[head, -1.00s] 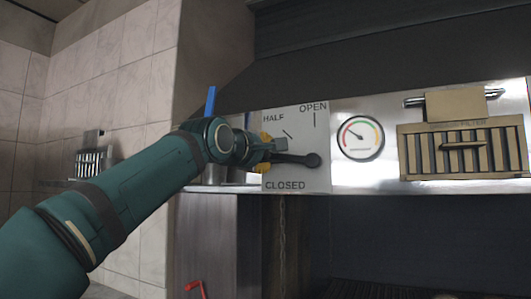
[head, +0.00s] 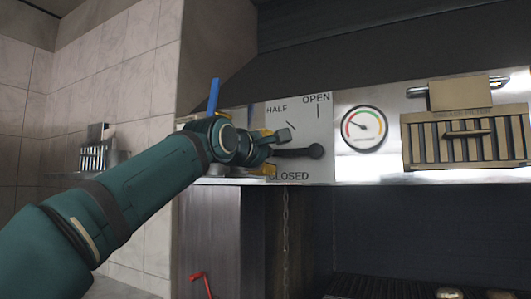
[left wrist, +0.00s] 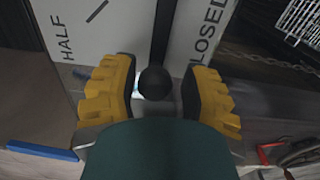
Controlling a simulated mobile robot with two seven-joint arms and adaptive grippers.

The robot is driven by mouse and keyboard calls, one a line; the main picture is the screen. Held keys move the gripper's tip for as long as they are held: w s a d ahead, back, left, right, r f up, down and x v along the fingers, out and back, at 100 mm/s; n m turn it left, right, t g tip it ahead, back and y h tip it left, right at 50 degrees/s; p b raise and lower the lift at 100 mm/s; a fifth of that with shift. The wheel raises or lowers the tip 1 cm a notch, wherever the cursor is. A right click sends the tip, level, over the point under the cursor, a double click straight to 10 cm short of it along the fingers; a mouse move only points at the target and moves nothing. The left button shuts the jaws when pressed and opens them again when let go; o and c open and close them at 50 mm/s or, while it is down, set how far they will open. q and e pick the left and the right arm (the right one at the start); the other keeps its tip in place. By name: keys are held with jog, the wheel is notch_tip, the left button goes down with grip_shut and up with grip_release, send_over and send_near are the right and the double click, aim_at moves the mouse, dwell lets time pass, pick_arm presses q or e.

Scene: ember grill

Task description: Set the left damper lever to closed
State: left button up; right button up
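The damper lever (head: 296,153) is a black bar on a white plate (head: 312,125) marked OPEN, HALF and CLOSED. It lies about level, pointing left from its round hub, just above the word CLOSED. My left gripper (head: 268,152) is at the lever's left end. In the left wrist view the lever's black ball knob (left wrist: 155,82) sits between the yellow fingers of my left gripper (left wrist: 157,95). The fingers are apart, with a thin gap on each side of the knob. My right gripper is in neither view.
Right of the plate are a round gauge (head: 363,127) and a slatted filter panel (head: 463,137). A chain (head: 285,225) hangs below the plate. A red hook (head: 200,284) is at lower left. An upright blue bar (head: 213,95) shows beside my arm.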

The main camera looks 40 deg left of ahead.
pick_arm(q)
jog(key=shift+o, duration=0.5)
jog(key=shift+r, duration=0.1)
jog(key=shift+s+d, duration=0.1)
jog(key=shift+s, duration=0.5)
jog(key=v, duration=1)
jog(key=shift+s+d, duration=0.2)
jog(key=shift+s, duration=0.15)
